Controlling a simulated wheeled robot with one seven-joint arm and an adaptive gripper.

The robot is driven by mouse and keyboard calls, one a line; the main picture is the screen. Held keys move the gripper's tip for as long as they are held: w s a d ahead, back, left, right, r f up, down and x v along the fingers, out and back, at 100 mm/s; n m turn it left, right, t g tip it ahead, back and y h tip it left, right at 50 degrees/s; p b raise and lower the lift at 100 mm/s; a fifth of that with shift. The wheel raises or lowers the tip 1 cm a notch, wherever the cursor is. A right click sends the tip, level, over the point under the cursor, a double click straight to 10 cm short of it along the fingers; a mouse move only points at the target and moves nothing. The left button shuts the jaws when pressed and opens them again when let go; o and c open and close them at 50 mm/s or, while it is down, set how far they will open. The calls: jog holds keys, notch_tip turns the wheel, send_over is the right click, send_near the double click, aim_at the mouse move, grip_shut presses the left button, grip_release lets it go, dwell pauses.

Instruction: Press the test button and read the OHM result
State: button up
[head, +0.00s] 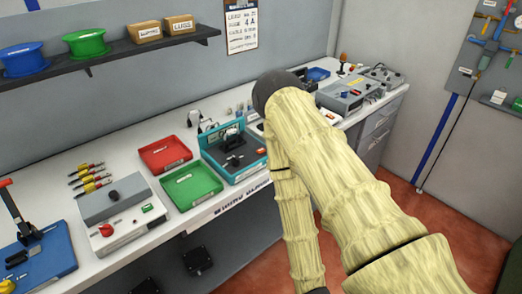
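A grey and white box device (122,215) stands at the left part of the bench, with a red round button (106,230), a black knob and a small green spot on it. Another grey instrument (348,93) stands at the right part of the bench, with a small blue patch and red spots, partly behind my arm. I cannot tell which of them carries the test button, and no OHM reading is legible. My arm, in a pale yellow sleeve, crosses the middle and right of the view. My gripper is out of view.
A red tray (165,155), a green tray (190,186) and a teal fixture (258,159) sit mid-bench. A blue-based press (42,254) is far left. Yellow-handled tools lie behind the box device. A shelf (115,52) with spools hangs above. Red floor (455,222) is clear at right.

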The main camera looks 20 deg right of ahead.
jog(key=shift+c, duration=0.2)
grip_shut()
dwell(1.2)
